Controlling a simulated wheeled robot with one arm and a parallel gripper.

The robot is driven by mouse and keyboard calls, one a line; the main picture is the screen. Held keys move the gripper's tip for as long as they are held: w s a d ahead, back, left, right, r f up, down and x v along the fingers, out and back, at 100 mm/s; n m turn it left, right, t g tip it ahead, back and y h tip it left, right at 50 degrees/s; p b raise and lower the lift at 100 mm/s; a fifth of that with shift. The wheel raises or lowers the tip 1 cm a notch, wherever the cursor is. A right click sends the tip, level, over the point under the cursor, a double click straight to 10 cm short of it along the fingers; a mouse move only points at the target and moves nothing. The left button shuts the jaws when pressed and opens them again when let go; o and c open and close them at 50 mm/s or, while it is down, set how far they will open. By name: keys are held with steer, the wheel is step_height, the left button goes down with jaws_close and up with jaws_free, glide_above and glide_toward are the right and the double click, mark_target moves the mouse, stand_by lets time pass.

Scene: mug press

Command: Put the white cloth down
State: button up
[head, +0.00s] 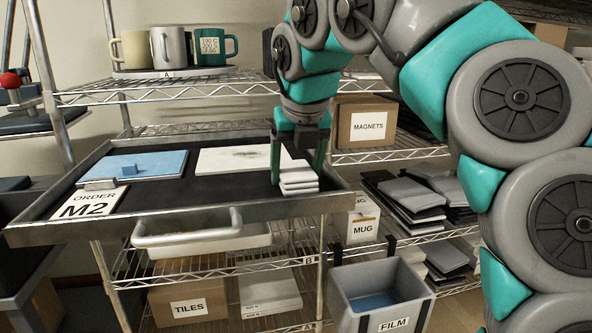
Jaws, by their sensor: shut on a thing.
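The white cloth (298,178) is a small folded stack at the right end of the dark-lined tray (225,210) on the cart. My gripper (297,170) points down from above and is shut on the cloth, with one green finger on each side of it. The cloth is low at the tray's surface. I cannot tell whether it touches the tray bottom. Its upper part is partly hidden by the gripper.
In the tray, a white flat board (235,158) lies just left of the cloth, and a blue board (140,166) lies further left. An order card (88,204) is at the front left. Mugs (168,48) stand on the shelf behind. A grey film bin (375,295) is below right.

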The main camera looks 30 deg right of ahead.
steer(key=shift+s+f, duration=0.1)
steer(key=shift+f, duration=0.35)
steer(key=o, duration=1.1)
steer(key=shift+a+f, duration=0.1)
steer(key=shift+f, duration=0.05)
steer(key=shift+r, duration=0.65)
steer(key=p+v, duration=0.5)
steer(key=v, duration=0.6)
steer(key=shift+s+r, duration=0.15)
steer(key=shift+r, duration=0.25)
